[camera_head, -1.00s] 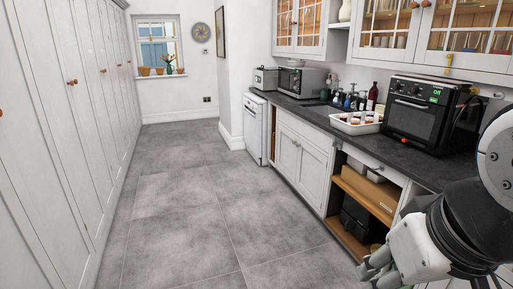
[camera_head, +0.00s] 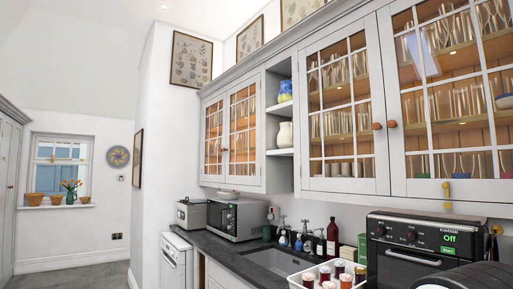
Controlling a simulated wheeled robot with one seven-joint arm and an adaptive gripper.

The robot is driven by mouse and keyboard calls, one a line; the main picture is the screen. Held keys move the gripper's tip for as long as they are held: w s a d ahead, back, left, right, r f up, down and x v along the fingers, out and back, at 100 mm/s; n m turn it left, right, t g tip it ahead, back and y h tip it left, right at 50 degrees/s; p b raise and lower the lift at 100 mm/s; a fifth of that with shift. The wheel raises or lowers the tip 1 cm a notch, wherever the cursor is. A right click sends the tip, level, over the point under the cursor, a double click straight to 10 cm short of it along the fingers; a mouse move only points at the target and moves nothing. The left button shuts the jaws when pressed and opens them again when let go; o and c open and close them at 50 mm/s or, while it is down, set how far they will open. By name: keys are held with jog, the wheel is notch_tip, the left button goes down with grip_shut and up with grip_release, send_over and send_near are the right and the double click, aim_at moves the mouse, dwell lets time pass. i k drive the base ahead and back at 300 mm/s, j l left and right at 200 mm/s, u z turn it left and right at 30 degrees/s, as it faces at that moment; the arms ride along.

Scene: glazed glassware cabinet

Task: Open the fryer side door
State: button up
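The black fryer (camera_head: 392,254) stands on the counter at the lower right. Its front panel has round knobs and a green display reading "Off". A pale horizontal handle (camera_head: 412,258) crosses the front door, which looks shut. The fryer's lower part is cut off by the frame edge and partly covered by my dark arm at the bottom right. I cannot make out a separate side door. My gripper's fingers are outside the picture.
A white tray of jars (camera_head: 325,276) stands just left of the fryer. A sink (camera_head: 275,262), several bottles and a microwave (camera_head: 237,219) are farther left. Glazed cabinets of glassware (camera_head: 343,110) hang above the counter. A yellow hook (camera_head: 447,192) hangs below them.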

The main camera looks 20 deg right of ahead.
aim_at(498, 189)
jog(key=i+j+z, duration=0.15)
jog(key=i+z, duration=0.25)
jog(key=i+j+z, duration=0.4)
jog(key=i, duration=0.2)
jog(key=l, duration=0.1)
